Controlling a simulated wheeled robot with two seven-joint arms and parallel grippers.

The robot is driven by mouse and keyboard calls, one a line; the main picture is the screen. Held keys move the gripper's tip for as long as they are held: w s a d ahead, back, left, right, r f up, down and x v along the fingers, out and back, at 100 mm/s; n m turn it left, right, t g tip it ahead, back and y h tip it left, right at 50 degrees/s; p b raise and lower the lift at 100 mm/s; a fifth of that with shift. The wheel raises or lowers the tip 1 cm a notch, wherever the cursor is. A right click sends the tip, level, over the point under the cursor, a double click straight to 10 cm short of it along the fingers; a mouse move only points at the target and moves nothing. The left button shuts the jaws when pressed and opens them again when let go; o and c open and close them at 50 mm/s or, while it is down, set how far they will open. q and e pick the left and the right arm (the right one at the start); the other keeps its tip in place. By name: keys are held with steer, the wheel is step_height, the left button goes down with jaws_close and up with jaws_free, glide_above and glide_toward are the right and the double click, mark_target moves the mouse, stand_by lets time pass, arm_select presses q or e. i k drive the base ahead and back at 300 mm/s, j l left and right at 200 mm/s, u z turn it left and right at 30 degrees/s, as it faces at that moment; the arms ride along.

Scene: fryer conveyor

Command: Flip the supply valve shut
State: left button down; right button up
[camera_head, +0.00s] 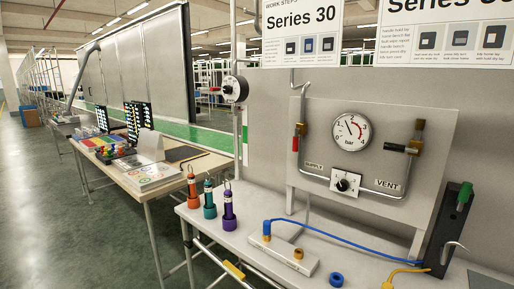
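The supply valve (297,144) sits on the left vertical pipe of the grey panel, above a "SUPPLY" label (314,166). Its red handle points up and down, in line with the pipe. A brass-coloured part shows beside it. The round pressure gauge (351,132), marked "bar", is to its right, with the needle pointing to the upper left. The vent valve (413,147) is on the right pipe, its dark handle sticking out sideways to the left, above a "VENT" label (387,184). Neither of my grippers is in view.
A black selector knob (344,184) is low on the panel. The bench (255,225) below holds three coloured bottle-like items (228,208), a manifold block (285,254) with a blue hose (350,241), and a black stand (447,235) at the right.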

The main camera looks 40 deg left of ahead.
mark_target(296, 139)
steer(key=u, duration=1)
